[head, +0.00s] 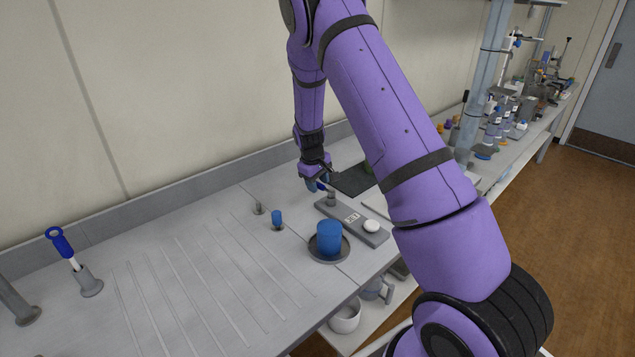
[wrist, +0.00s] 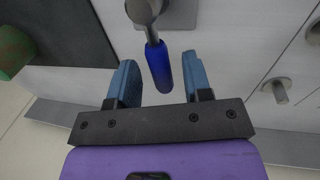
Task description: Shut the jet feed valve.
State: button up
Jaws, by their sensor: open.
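The jet feed valve stands on a grey base plate (head: 372,232) labelled JET. Its grey post (head: 331,199) rises at the plate's far end, and a blue lever handle (head: 322,185) sticks out from its top. My gripper (head: 315,183) is at this handle, partly hiding it. In the wrist view, the blue handle (wrist: 158,66) points back from the round metal hub (wrist: 143,10) into the space between my gripper's (wrist: 158,80) two blue fingers. The fingers are open, with a gap showing on each side of the handle.
A white round button (head: 371,226) sits on the plate's near end. A blue cup (head: 329,238) stands on a dark round dish, with a small blue piece (head: 277,218) to its left. A blue-handled tool (head: 62,243) stands in a holder far left. A dark mat (head: 352,180) lies beyond the valve.

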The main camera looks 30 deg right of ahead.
grip_shut()
jog(key=shift+d+m, duration=0.2)
jog(key=shift+m, duration=0.2)
grip_release()
notch_tip(320, 180, up, 11)
jog(key=a, duration=0.2)
jog(key=shift+s+f, duration=0.15)
jog(key=shift+a, duration=0.1)
dwell(0.5)
